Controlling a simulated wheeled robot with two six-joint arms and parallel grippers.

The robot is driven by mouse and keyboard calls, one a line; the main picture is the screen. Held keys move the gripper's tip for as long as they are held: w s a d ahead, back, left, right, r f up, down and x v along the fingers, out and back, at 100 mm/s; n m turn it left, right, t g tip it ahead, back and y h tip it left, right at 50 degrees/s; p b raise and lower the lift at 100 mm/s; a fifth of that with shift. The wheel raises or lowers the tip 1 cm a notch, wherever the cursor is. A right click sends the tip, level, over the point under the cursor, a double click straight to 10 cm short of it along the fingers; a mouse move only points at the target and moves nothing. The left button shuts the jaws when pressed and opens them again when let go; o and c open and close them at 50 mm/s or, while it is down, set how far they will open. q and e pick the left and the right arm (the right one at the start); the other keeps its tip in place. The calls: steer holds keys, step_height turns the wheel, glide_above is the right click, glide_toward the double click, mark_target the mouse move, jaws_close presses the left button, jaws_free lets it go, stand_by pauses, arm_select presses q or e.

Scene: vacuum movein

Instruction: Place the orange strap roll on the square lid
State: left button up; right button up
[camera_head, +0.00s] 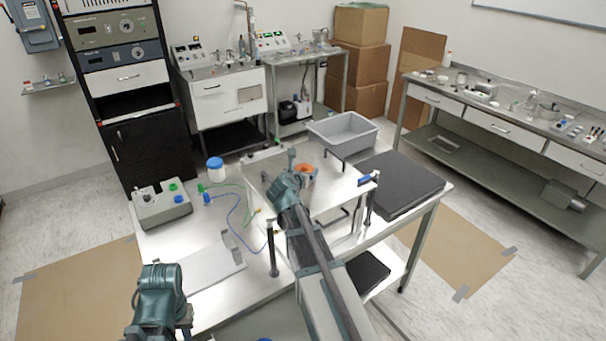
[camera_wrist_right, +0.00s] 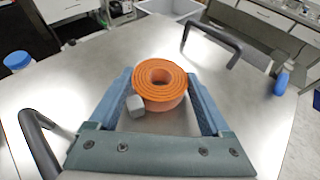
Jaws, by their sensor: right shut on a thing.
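The orange strap roll (camera_head: 307,170) is over the square metal lid (camera_head: 335,190) in the head view. In the right wrist view the roll (camera_wrist_right: 160,80) sits between the two fingers of my right gripper (camera_wrist_right: 160,92), which is shut on it. The shiny lid (camera_wrist_right: 235,80) fills the wrist view below the roll, with black handles at both sides. I cannot tell whether the roll touches the lid. My right gripper also shows in the head view (camera_head: 301,172), partly hidden by its own wrist. My left gripper (camera_head: 180,322) is at the lower left, its fingers unclear.
A small grey block (camera_wrist_right: 135,105) shows beside the roll. A grey bin (camera_head: 343,133) and black slab (camera_head: 398,186) lie behind and right of the lid. A control box (camera_head: 162,206), a blue-capped jar (camera_head: 215,170) and a pale flat plate (camera_head: 211,268) are on the left.

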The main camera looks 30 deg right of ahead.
steer(key=shift+f, duration=0.1)
steer(key=o, duration=1.3)
steer(key=shift+r, duration=0.25)
steer(key=p+v, duration=0.4)
steer(key=v, duration=0.7)
steer(key=shift+s+a+p, duration=0.25)
steer(key=shift+s+p, duration=0.1)
steer(key=shift+s, duration=0.05)
